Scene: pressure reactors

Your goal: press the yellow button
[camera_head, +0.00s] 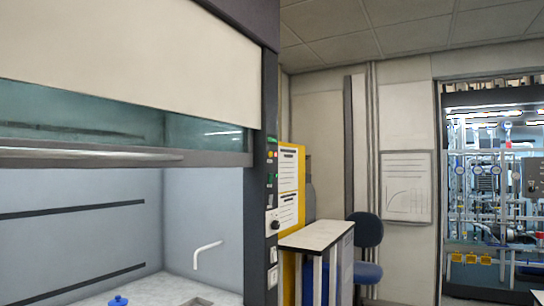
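A dark control panel (271,180) runs down the right post of the fume hood. Small coloured buttons or lights sit on its upper part, among them a red one (276,154) and green ones. They are too small for me to tell a yellow button apart with certainty. A round dark knob (275,226) sits lower on the panel. Neither of my grippers shows in this view.
The fume hood's sash (120,155) is partly raised; inside are a white spout (206,253) and a blue-topped item (118,301). A yellow cabinet (299,165), a small bench (318,235) and a blue chair (368,233) stand right of the panel. Piped reactor equipment (490,180) is farther right.

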